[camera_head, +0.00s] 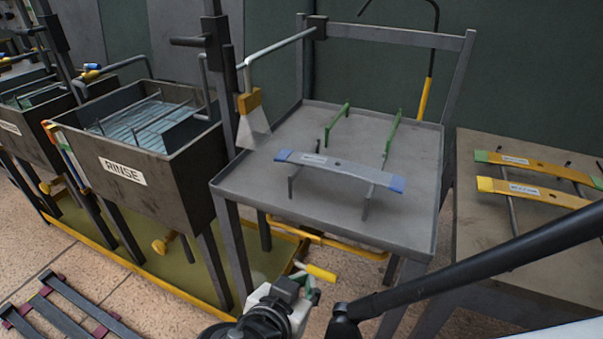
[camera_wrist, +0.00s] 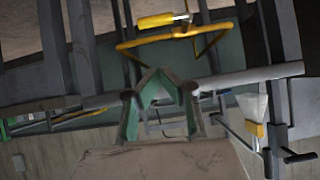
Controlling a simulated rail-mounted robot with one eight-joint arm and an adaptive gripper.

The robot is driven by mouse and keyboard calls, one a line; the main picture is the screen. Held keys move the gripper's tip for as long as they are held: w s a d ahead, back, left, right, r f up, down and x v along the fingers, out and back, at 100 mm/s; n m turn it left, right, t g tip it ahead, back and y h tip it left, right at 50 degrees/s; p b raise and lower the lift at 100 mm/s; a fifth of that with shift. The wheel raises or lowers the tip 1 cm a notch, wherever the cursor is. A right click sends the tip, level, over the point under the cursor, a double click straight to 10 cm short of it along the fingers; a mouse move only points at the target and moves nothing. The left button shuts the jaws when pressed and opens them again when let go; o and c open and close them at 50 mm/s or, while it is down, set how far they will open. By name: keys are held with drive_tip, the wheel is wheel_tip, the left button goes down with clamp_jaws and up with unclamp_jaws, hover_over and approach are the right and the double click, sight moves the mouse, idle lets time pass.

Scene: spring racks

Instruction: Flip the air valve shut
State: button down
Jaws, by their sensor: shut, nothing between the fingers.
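The air valve has a yellow lever handle (camera_head: 320,272) with a pale metal stem, below the front edge of the grey tray table. In the wrist view the yellow handle (camera_wrist: 155,20) lies near the top, roughly level, beside a yellow bent bar. My gripper (camera_head: 312,292) is just below the handle in the head view. In the wrist view my gripper (camera_wrist: 160,72) has its green-sided fingers drawn together and empty. The fingertips look apart from the handle; exact depth is hard to tell. A yellow nozzle (camera_head: 249,102) with a pale fan-shaped plume hangs over the tray's left side.
The grey tray table (camera_head: 240,186) holds a blue-ended leaf spring (camera_head: 340,170) on a rack. A rinse tank (camera_head: 150,190) stands left. A right-hand table (camera_head: 480,220) carries yellow springs. A yellow bar (camera_head: 345,244) runs under the tray, and table legs stand close by.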

drive_tip(key=b, duration=0.4)
hover_over(319, 273)
drive_tip(key=s, duration=0.2)
wheel_tip(319, 273, down, 6)
drive_tip(key=shift+w+a+f+b, duration=0.1)
drive_tip(key=shift+f+b, duration=0.2)
drive_tip(key=shift+f, duration=0.2)
drive_tip(key=shift+w+a+f+b, duration=0.1)
drive_tip(key=shift+f+b, duration=0.2)
drive_tip(key=shift+f, duration=0.15)
drive_tip(key=shift+w+f+b, duration=0.1)
drive_tip(key=shift+f+b, duration=0.35)
drive_tip(key=shift+f, duration=0.35)
